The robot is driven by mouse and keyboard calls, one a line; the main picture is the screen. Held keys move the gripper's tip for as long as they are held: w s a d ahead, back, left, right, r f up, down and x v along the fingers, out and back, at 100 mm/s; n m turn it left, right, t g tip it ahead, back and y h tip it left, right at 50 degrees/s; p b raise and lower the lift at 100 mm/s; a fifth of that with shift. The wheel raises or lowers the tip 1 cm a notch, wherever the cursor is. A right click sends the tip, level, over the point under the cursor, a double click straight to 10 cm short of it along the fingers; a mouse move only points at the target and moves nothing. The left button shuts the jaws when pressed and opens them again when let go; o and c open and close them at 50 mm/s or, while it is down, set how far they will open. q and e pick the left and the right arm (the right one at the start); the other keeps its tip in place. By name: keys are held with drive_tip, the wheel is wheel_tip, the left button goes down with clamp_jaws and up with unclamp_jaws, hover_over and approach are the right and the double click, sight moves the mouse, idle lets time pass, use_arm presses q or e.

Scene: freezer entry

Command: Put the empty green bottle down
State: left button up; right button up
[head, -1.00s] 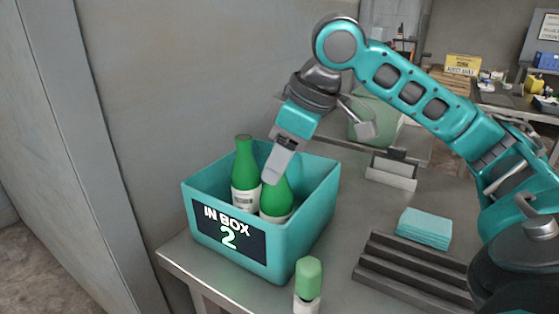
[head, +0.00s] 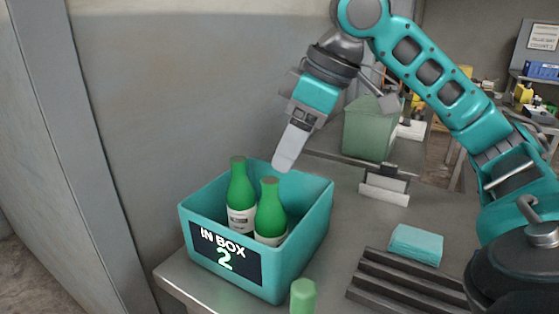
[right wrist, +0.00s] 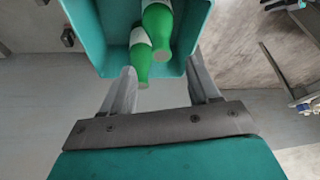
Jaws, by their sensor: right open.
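Two green bottles with white labels stand inside a teal bin marked "IN BOX 2" (head: 185,219): a left bottle (head: 238,186) and a right bottle (head: 270,210). I cannot tell which is empty. My right gripper (head: 285,160) is above the bin's back right rim, apart from both bottles. In the right wrist view its two fingers (right wrist: 162,88) are spread with nothing held between them. Both bottles (right wrist: 160,25) show there inside the bin. My left gripper is not in view.
A green-capped container (head: 302,297) stands at the table's front edge, partly cut off. A dark ridged rack (head: 385,280) and a teal stack of cloths or pads (head: 415,243) lie to the right. A green bin (head: 368,130) stands behind. A grey wall is left of the bin.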

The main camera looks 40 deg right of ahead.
drive_tip(key=p+v, duration=0.1)
drive_tip(key=v, duration=0.3)
drive_tip(key=shift+r, duration=0.1)
drive_tip(key=shift+s, duration=0.1)
idle(0.5)
